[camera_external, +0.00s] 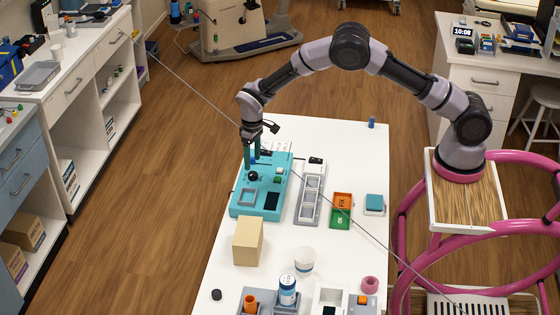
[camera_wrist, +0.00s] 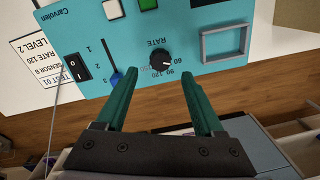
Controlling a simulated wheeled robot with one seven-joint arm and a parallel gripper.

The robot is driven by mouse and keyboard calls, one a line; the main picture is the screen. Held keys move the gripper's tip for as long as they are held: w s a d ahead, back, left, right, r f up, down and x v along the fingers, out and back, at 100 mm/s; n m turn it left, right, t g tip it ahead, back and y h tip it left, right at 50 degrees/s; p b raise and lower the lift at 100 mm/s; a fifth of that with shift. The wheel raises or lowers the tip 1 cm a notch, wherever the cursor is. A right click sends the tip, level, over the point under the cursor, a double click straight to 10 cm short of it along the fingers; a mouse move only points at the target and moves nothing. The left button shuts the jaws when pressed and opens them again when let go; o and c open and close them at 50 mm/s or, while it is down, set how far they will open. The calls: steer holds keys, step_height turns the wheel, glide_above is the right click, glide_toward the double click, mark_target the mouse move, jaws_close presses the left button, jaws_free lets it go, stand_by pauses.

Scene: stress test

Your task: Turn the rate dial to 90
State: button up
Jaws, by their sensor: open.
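The teal panel (camera_external: 240,212) lies on the white table. It also fills the upper part of the wrist view (camera_wrist: 110,35). Its rate dial (camera_wrist: 160,59) is a black round knob with the word RATE and printed numbers around it, among them 60, 90 and 120. I cannot tell surely which number its pointer meets. The dial also shows as a dark knob in the external view (camera_external: 253,176). My gripper (camera_wrist: 160,72) is open and empty, its green fingers apart on either side of the dial in the picture. In the external view my gripper (camera_external: 250,156) hangs over the panel's far part; contact is not visible.
On the panel are a black rocker switch (camera_wrist: 75,67), a blue slider (camera_wrist: 117,78) and a grey square frame (camera_wrist: 226,43). A printed card (camera_wrist: 37,52) lies beside it. A cardboard-coloured box (camera_external: 247,242) and a grey tray (camera_external: 310,200) stand close to the panel.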

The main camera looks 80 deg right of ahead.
mark_target(252, 173)
step_height(252, 173, down, 5)
steer(key=shift+a+f, duration=0.15)
jaws_close()
